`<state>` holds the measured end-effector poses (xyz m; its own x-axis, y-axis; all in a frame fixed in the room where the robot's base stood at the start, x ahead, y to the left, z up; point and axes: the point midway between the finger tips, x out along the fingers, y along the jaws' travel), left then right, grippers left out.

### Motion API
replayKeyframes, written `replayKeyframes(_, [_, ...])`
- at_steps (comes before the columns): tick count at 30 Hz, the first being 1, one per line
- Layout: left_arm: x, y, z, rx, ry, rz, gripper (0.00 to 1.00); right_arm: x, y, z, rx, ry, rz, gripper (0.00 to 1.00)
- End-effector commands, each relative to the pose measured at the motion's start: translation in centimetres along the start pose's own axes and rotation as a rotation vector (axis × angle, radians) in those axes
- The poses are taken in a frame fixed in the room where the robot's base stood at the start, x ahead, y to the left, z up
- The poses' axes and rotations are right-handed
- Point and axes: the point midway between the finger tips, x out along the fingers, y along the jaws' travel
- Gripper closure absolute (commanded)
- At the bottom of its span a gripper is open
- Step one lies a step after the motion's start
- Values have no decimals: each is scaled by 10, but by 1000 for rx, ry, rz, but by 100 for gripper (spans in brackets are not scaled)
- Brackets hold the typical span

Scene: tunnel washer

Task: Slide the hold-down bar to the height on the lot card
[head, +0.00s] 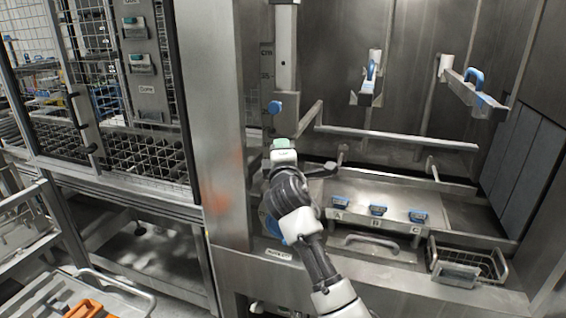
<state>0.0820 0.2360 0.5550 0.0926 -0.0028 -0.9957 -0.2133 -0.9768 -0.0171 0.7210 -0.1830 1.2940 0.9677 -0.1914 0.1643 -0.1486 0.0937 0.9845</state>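The hold-down bar (395,138) runs level across the wash chamber. A bracket (309,120) shows at its left end. An upright post (285,50) with a marked scale (266,65) stands at the left of the chamber; its markings are too small to read surely. A blue knob (274,107) is low on the post. My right gripper (284,158) is just below the knob, in front of the bar's left end, apart from the knob in the picture. A pale green-topped piece is at its tip; its fingers are not clear. My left gripper is out of view. I cannot identify the lot card.
Blue clips marked A, B and C (377,210) sit on a ledge above a curved handle (372,241). A wire basket (468,262) is at the right. Blue-handled arms (474,88) hang at the back. A mesh-doored cabinet (110,90) stands left. A tray with orange things (85,308) is bottom left.

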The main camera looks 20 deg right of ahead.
Motion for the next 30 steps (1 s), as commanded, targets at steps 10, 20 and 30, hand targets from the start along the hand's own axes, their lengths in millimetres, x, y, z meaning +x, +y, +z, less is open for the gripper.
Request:
replayKeyframes(10, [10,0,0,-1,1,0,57,-34,-1,0,-1,1,0,75])
replayKeyframes(20, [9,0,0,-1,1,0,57,-34,-2,0,0,1,-3,75])
replayKeyframes(30, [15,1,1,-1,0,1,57,-56,-166,-13,143,60,-281,75])
